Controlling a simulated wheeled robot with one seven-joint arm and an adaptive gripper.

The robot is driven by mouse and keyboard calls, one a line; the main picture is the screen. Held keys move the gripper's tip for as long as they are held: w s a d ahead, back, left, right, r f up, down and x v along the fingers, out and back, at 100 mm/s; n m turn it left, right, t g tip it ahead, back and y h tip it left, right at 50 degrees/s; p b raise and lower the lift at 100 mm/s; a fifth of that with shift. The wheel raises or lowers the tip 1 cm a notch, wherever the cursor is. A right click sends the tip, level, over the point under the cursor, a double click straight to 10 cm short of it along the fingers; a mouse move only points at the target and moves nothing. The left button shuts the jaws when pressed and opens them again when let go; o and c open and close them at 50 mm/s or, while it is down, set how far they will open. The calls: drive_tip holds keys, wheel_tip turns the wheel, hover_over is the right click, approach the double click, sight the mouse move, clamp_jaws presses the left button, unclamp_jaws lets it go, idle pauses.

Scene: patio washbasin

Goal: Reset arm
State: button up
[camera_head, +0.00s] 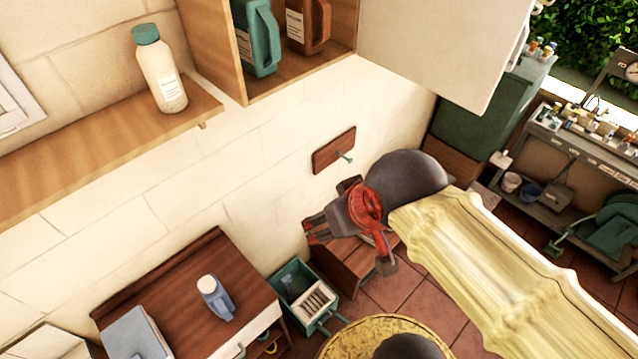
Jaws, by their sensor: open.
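My gripper (345,245), grey with red parts, is in the middle of the head view. Its fingers are apart and nothing shows between them. It is at the end of my arm, which comes in from the lower right. It hangs in front of the pale tiled wall, below a small brown wall plate with a green hook (335,151). In the picture it overlaps a low brown wooden cabinet (358,287). The gap between them cannot be judged.
A white bottle with a green cap (160,75) stands on the wooden shelf (95,155). An open wall cabinet (222,50) holds a green and a brown jug. A wooden table (165,285) carries a blue-grey bottle (215,298). Cluttered workbench (590,150) at right.

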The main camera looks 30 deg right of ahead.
wheel_tip(320, 180, down, 27)
drive_tip(key=b, duration=2.6)
drive_tip(key=shift+r+b, duration=0.15)
drive_tip(key=shift+b, duration=0.15)
drive_tip(key=shift+c, duration=1)
